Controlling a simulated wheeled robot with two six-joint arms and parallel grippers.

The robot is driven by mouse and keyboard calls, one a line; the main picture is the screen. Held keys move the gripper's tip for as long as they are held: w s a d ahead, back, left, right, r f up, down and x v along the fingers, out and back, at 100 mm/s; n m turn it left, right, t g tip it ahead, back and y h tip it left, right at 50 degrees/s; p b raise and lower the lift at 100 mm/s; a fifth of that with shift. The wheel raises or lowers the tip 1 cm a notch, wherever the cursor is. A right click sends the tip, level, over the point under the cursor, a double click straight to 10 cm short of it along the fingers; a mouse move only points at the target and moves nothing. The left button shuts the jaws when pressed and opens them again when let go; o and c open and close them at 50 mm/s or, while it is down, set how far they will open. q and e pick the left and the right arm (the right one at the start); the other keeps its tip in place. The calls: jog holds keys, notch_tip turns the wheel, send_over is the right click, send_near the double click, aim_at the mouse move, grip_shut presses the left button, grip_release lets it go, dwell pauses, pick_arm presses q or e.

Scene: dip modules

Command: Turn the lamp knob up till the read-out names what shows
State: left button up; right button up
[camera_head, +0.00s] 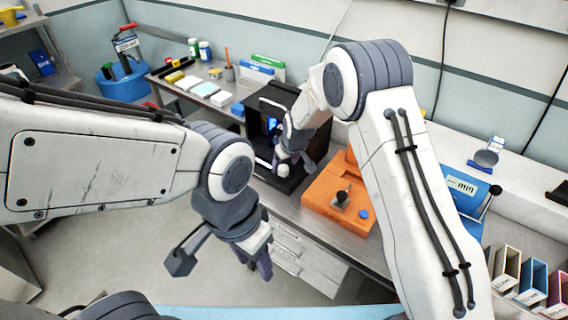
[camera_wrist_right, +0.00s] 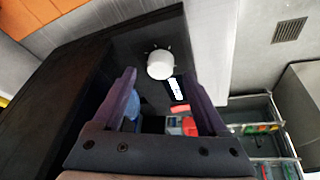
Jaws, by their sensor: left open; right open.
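A black lamp box (camera_head: 262,112) with a lit blue picture inside stands on the bench. A round white knob (camera_head: 283,170) sits on its dark base; it also shows in the right wrist view (camera_wrist_right: 160,65). A small white read-out (camera_head: 262,163) is beside the knob, and in the wrist view (camera_wrist_right: 176,88) its text is too small to read. My right gripper (camera_head: 287,160) is open, its fingertips close to the knob; I cannot tell if they touch it. In the wrist view the knob is just beyond the fingertips (camera_wrist_right: 152,75). My left gripper (camera_head: 222,264) is open and empty, in front of the bench.
An orange block (camera_head: 325,203) with a dark knob stands right of the lamp box. Notepads (camera_head: 205,89), bottles (camera_head: 204,50) and a pencil cup (camera_head: 229,73) are at the back left. Open floor lies at lower left.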

aim_at(283, 170)
jog(key=shift+x, duration=1.3)
grip_shut()
